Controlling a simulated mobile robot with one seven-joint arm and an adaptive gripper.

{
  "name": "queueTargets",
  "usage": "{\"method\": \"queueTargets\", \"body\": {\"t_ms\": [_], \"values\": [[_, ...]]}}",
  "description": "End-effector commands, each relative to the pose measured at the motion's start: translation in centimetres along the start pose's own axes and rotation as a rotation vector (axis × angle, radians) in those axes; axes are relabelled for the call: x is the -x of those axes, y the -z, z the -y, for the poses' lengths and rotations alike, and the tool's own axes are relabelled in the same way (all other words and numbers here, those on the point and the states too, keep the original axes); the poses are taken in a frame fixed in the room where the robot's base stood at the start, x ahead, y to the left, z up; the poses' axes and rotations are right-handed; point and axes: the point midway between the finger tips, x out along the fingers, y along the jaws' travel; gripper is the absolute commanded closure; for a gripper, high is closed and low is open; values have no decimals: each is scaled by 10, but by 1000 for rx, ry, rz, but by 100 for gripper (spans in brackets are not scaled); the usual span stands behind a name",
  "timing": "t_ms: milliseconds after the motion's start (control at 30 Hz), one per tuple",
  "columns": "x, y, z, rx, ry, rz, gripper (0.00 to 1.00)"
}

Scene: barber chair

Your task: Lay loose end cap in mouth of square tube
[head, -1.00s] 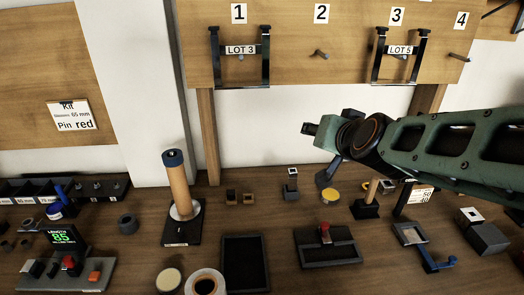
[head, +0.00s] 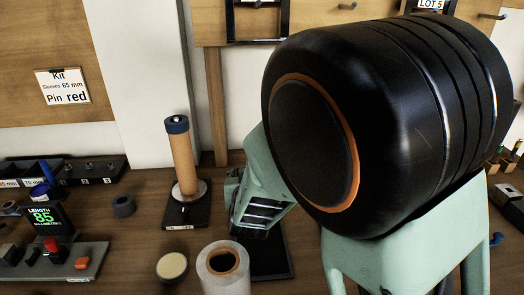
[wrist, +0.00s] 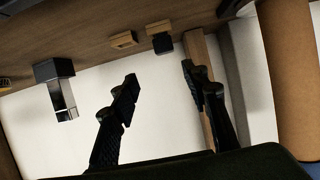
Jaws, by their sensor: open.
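My gripper (wrist: 160,80) is open and empty in the wrist view, with its two dark fingers apart. Two small blocks, one wooden (wrist: 124,39) and one dark-faced (wrist: 162,42), lie on the bench beyond the fingertips, clear of them. A dark square-section piece with a silvery end (wrist: 57,90) stands to their left in that view; it looks like a square tube, but its mouth is not clear. I cannot tell which piece is the loose end cap. In the head view my arm hides these pieces and the fingers.
A tan cylinder with a blue top (head: 180,155) stands on a dark base; it also shows close at the right of the wrist view (wrist: 292,70). A roll (head: 222,268), a round tin (head: 172,266) and a black tray (head: 270,262) are near the front. A length display (head: 42,217) stands left.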

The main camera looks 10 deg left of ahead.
Motion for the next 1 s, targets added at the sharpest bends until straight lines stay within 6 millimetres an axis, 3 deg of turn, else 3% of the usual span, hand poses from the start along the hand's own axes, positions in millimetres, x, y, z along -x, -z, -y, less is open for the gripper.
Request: {"method": "queueTargets", "body": {"t_ms": [100,633,967,1000], "values": [[-7,-12,8,11,11,8,58],[-70,-15,12,10,11,8,58],[-77,-14,12,10,12,9,58],[-77,-14,12,10,12,8,61]]}}
